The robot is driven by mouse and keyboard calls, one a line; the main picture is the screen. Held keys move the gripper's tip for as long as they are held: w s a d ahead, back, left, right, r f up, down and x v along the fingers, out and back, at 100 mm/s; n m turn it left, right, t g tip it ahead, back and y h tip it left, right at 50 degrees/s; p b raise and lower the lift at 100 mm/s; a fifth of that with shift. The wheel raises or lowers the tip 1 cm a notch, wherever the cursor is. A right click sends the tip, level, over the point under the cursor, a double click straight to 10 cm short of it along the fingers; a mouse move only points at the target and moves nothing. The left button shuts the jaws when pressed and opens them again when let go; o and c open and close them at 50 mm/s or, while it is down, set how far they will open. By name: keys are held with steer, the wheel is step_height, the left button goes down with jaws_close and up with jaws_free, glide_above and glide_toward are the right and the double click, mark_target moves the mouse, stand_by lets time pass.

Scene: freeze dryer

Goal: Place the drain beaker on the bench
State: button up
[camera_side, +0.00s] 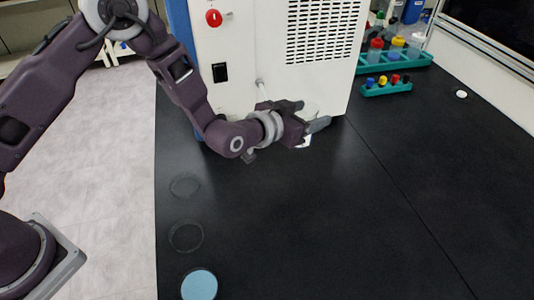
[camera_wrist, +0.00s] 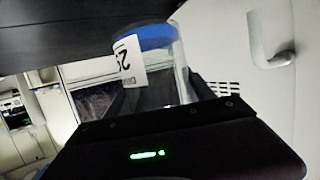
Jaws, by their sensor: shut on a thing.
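The drain beaker (camera_wrist: 150,62) is clear glass with a blue band and a white label with black figures, seen tilted in the wrist view. My gripper (camera_side: 311,114) is shut on it, with the dark fingers on either side of the glass. In the side view the fingers hide most of the beaker, and only pale parts (camera_side: 309,109) show. The gripper is low in front of the freeze dryer (camera_side: 270,60), over the black bench (camera_side: 300,220). I cannot tell whether the beaker's base touches the bench.
A short drain spout (camera_side: 261,88) sticks out of the dryer's front, left of the gripper. Two dark rings (camera_side: 186,237) and a light blue disc (camera_side: 199,285) lie along the bench's left edge. Teal racks (camera_side: 387,88) stand at the back right. The bench's middle is clear.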

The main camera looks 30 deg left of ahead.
steer(key=a+f, duration=0.3)
steer(key=f, duration=0.1)
steer(key=w+a+f+n+y, duration=0.1)
steer(key=a+f, duration=0.2)
steer(key=f, duration=0.1)
steer(key=w+a+f+y, duration=0.1)
steer(key=a+f, duration=0.1)
steer(key=f, duration=0.2)
steer(key=shift+a+f+n, duration=0.2)
steer(key=shift+a+n, duration=0.2)
steer(key=shift+a+r+m+h, duration=0.1)
steer(key=shift+a+m+h, duration=0.3)
steer(key=shift+a, duration=0.25)
steer(key=shift+w+a+r+m+h, duration=0.2)
steer(key=shift+a+m+h, duration=0.1)
steer(key=shift+h, duration=0.1)
step_height(320, 180, up, 6)
steer(key=w+m+h, duration=0.1)
steer(key=shift+h, duration=0.3)
step_height(320, 180, down, 8)
steer(key=shift+w+d+r, duration=0.1)
steer(key=shift+w+r, duration=0.05)
steer(key=o, duration=1.4)
steer(key=shift+c, duration=0.2)
